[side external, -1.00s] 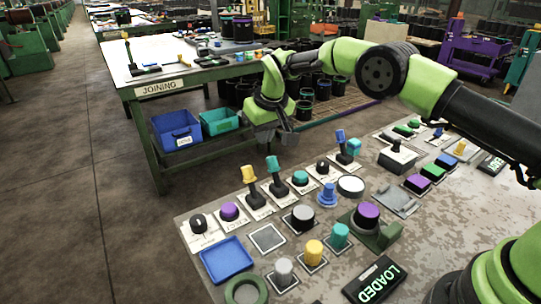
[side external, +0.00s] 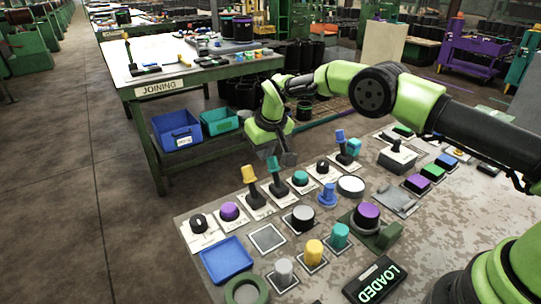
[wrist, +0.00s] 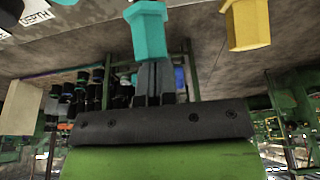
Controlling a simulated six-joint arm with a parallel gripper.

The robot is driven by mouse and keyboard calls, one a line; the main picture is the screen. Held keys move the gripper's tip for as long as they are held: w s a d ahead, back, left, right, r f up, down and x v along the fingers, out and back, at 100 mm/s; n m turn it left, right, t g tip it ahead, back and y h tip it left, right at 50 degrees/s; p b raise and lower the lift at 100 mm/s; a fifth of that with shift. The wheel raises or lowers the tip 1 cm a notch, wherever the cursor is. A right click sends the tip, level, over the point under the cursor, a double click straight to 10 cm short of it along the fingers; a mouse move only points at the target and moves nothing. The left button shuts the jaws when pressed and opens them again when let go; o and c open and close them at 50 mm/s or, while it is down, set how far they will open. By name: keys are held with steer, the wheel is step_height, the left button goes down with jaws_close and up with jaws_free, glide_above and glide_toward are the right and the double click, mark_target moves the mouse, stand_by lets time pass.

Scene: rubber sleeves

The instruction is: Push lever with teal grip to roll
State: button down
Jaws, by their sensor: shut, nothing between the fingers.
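The lever with the teal grip (side external: 273,164) stands on a white plate near the back edge of the panel, its black shaft roughly upright. Its teal grip fills the top middle of the wrist view (wrist: 147,32). My gripper (side external: 288,160) is shut and empty, low behind the panel's back edge, close to the teal grip. In the wrist view the shut fingers (wrist: 155,75) point at the grip, their tips right by it. I cannot tell whether they touch. The plate's lettering is too small to read.
A lever with a yellow grip (side external: 249,173) stands just left of the teal one. A teal-green button (side external: 300,178) is to the right, and a blue-grip lever (side external: 340,136) farther right. A blue tray (side external: 227,259) lies at the panel's front left.

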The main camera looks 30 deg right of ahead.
mark_target(272, 157)
steer(key=shift+s, duration=0.2)
steer(key=shift+s+f, duration=0.1)
steer(key=shift+s, duration=0.55)
stand_by(0.3)
steer(key=shift+s, duration=1.4)
steer(key=shift+w, duration=0.55)
